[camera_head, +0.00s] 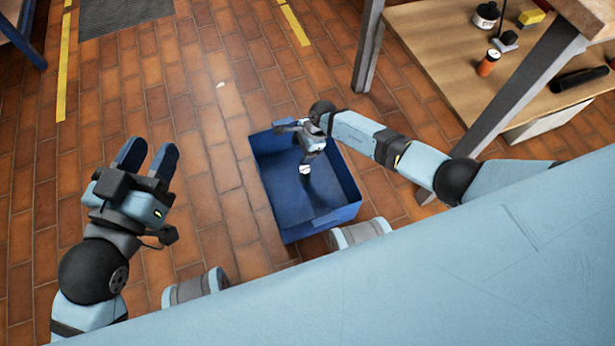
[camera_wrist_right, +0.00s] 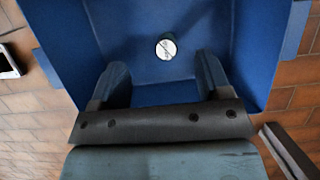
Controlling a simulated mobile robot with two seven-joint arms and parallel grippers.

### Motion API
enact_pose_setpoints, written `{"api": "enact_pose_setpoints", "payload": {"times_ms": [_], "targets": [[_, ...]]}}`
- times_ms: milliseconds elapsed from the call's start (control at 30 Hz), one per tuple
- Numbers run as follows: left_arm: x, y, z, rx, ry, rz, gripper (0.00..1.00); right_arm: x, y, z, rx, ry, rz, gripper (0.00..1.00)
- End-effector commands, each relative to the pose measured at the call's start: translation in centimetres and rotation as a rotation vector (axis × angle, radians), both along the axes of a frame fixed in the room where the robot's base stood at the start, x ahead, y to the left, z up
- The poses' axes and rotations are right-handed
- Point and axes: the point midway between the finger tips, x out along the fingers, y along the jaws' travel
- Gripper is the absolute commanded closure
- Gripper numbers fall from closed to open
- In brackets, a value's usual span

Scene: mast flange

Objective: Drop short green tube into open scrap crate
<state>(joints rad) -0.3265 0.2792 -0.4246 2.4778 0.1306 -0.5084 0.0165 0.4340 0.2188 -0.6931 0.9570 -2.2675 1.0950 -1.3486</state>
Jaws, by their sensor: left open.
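The open blue scrap crate (camera_head: 328,219) stands on the floor in the head view; its walls also surround the right wrist view (camera_wrist_right: 72,35). My right gripper (camera_head: 308,152) reaches down over the crate. In the right wrist view its fingers (camera_wrist_right: 161,68) are spread, with nothing between them. A small piece with a pale round end (camera_head: 305,170), which I take for the short tube, shows below the gripper, within the crate's outline. My left gripper (camera_head: 148,158) is open and empty.
A wooden workbench (camera_head: 440,45) at the upper right holds an orange can (camera_head: 488,63), a black pot (camera_head: 486,15) and a dark cylinder (camera_head: 578,79). Its grey leg (camera_head: 368,48) stands behind the crate.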

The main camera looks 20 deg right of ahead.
Motion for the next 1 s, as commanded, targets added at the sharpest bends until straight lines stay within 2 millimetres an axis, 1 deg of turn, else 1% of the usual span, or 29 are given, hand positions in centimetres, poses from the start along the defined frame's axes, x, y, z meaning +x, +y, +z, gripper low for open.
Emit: {"api": "enact_pose_setpoints", "payload": {"times_ms": [167, 267, 400, 500, 567, 700, 833, 1000], "targets": [[0.0, 0.0, 0.2, -0.003, 0.002, -0.001, 0.57, 0.0, -0.2, 0.3, -0.001, -0.001, 0.0, 0.29], [-0.1, -0.1, 0.7, -0.012, 0.015, -0.005, 0.57, 0.1, -0.6, 1.5, -0.001, -0.001, 0.001, 0.29], [-0.4, -0.4, 1.3, -0.053, 0.073, -0.007, 0.57, 0.1, -1.7, 4.2, -0.003, -0.003, 0.001, 0.29], [-1.2, -0.8, 0.9, -0.092, 0.155, -0.006, 0.57, 0.2, -2.6, 6.5, -0.003, -0.004, 0.002, 0.29], [-1.6, -0.9, 0.7, -0.116, 0.17, 0.005, 0.57, 0.2, -3.1, 7.8, -0.002, -0.004, 0.001, 0.29], [-1.5, -0.8, 2.3, -0.148, 0.124, 0.017, 0.57, 0.2, -4.2, 10.2, -0.002, -0.001, 0.001, 0.29], [-1.5, -0.7, 3.4, -0.164, 0.087, 0.025, 0.57, 0.2, -4.9, 11.8, -0.002, -0.001, 0.001, 0.29], [-1.5, -0.7, 3.9, -0.174, 0.065, 0.028, 0.57, 0.2, -5.2, 12.7, 0.0, 0.0, 0.001, 0.29]]}}
